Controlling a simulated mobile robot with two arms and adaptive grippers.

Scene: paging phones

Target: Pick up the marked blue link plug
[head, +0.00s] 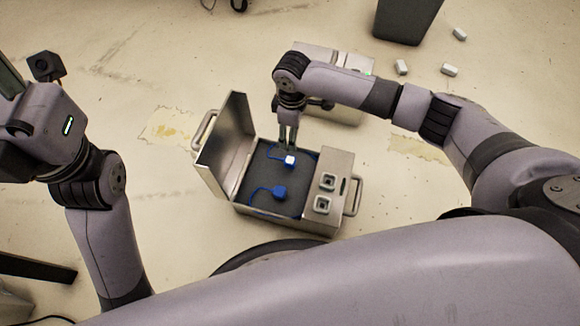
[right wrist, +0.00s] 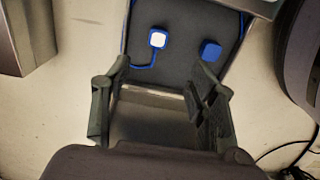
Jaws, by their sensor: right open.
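The blue link plug with a white marked face (head: 290,161) lies on the dark foam inside an open metal case (head: 292,222). In the right wrist view the marked plug (right wrist: 157,40) lies ahead, beyond and between the fingers. A second, plain blue plug (head: 280,192) lies nearer in the case; it also shows in the right wrist view (right wrist: 210,49). Both have blue cords. My right gripper (head: 287,147) points down at the case's far side, close to the marked plug. Its fingers (right wrist: 160,90) are open and empty. My left arm shows, but its fingertips are outside the view.
The case's lid (head: 225,145) stands open on the left. Two square sockets (head: 328,182) are on its right panel. A second metal case (head: 345,110) is behind my right arm. A dark bin (head: 406,18) and small pale blocks (head: 450,70) lie farther back.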

